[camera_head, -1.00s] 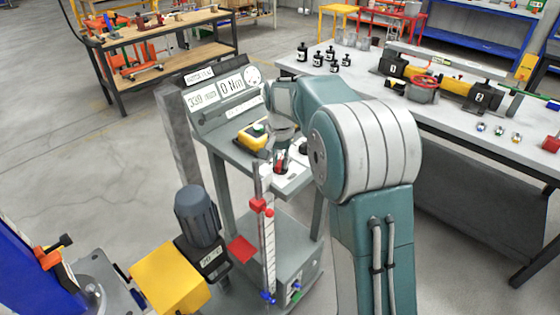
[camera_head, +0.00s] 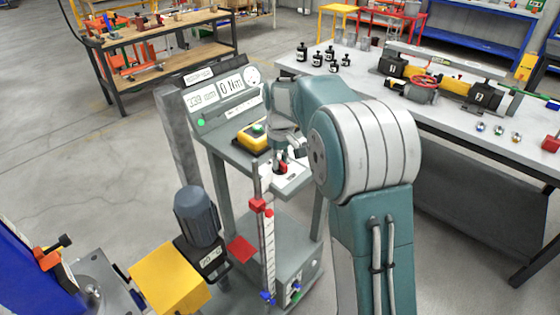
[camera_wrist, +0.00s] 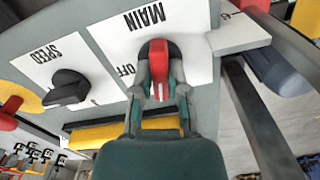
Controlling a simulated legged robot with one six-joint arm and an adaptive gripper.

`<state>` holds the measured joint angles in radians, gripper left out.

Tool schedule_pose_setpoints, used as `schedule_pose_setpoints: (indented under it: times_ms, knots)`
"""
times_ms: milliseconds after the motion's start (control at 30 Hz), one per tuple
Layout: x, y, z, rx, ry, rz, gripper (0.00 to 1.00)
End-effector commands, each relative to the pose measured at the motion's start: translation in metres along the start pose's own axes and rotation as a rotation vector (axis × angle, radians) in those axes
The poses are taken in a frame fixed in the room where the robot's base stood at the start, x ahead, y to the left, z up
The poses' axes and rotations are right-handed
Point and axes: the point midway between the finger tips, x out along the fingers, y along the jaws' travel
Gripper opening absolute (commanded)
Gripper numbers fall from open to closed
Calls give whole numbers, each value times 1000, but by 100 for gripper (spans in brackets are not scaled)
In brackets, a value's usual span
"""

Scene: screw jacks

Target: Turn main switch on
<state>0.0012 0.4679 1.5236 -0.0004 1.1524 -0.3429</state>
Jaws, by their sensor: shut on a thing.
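The main switch is a red knob (camera_wrist: 158,62) on a white plate marked MAIN, which reads upside down in the wrist view. An OFF mark shows beside it. My gripper (camera_wrist: 161,88) is shut on this knob, one finger on each side. In the head view, the red knob (camera_head: 282,168) sits on the sloped panel of the grey test stand, with my gripper (camera_head: 291,154) at it. A green lamp (camera_head: 201,122) is lit at the left of the stand's display panel. The fingers partly hide the knob.
A black SPEED knob (camera_wrist: 68,88) sits beside the main switch. A yellow box with a button (camera_head: 252,138) stands on the panel. A vertical scale with red clamps (camera_head: 268,230) rises in front. A workbench (camera_head: 460,130) with equipment stands to the right.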

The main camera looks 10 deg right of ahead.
Motion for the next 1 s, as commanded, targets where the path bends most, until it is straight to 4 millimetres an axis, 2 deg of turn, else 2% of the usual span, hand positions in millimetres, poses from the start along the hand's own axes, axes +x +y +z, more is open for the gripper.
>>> schedule_pose_setpoints:
  times_ms: [400, 1000]
  knots:
    - [-2, 0, -3, -221, 12, 4, 0]
    - [-2, 0, -3, -264, 12, 5, 0]
